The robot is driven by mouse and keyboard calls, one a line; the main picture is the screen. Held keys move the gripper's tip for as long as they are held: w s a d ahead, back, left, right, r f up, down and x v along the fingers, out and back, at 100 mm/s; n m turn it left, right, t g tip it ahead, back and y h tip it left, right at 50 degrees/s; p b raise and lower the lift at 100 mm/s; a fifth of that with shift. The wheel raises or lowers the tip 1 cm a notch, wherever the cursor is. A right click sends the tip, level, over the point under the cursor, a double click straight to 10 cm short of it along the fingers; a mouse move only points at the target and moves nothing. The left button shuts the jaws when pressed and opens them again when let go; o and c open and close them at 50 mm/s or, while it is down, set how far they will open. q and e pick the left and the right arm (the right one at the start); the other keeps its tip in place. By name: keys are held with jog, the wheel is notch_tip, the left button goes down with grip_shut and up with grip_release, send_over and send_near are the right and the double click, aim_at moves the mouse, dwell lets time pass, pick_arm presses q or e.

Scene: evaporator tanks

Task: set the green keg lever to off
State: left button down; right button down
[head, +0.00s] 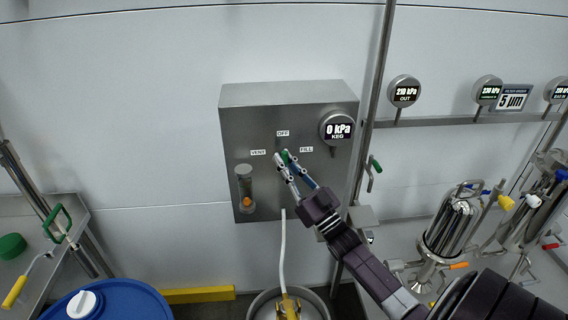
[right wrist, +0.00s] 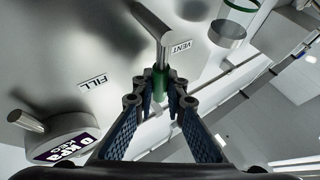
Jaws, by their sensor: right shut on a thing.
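The grey panel (head: 262,100) on the wall carries the labels VENT at left, OFF (head: 283,133) at top and FILL at right. The green keg lever (head: 287,156) is just below the OFF label, partly hidden by my gripper. In the right wrist view its green grip (right wrist: 161,84) hangs on a bent metal arm (right wrist: 153,25), between the FILL and VENT labels. My right gripper (head: 283,158) reaches up from the lower right and is shut on the green grip, one finger on each side. Exactly which label the lever points to is hard to tell. My left gripper is out of view.
A round gauge (head: 338,128) reading 0 kPa KEG sits right of the labels. A sight glass (head: 244,186) with an orange float is at the panel's left. A vertical pipe (head: 375,95) and another green-handled valve (head: 375,165) stand right of the panel. A blue drum (head: 125,300) is at lower left.

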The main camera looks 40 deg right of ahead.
jog(key=c, duration=1.9)
grip_release()
jog(key=shift+c, duration=0.2)
jog(key=v, duration=1.2)
jog(key=shift+f, duration=0.1)
